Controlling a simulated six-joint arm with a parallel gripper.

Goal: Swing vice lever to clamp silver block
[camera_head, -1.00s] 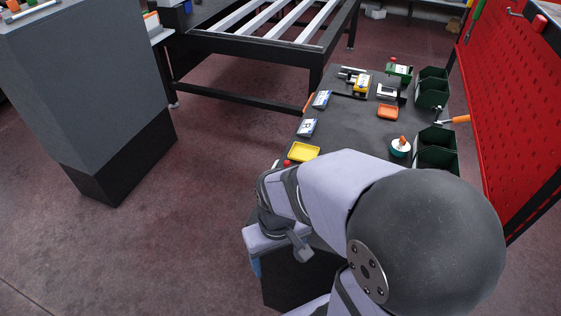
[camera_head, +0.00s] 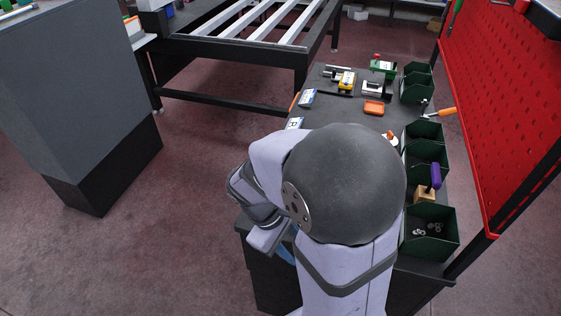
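My arm, with a big dark round joint, fills the near middle and hides the near part of the bench. My gripper's fingers do not show; the arm's lower links end at the bench's near left side, well short of the device.
A green box with a red knob (camera_head: 384,68) stands behind. An orange tray (camera_head: 374,107) lies in front. Green bins (camera_head: 429,235) line the right edge, by the red pegboard (camera_head: 505,95). A screwdriver-like tool with an orange handle (camera_head: 441,112) rests across one bin.

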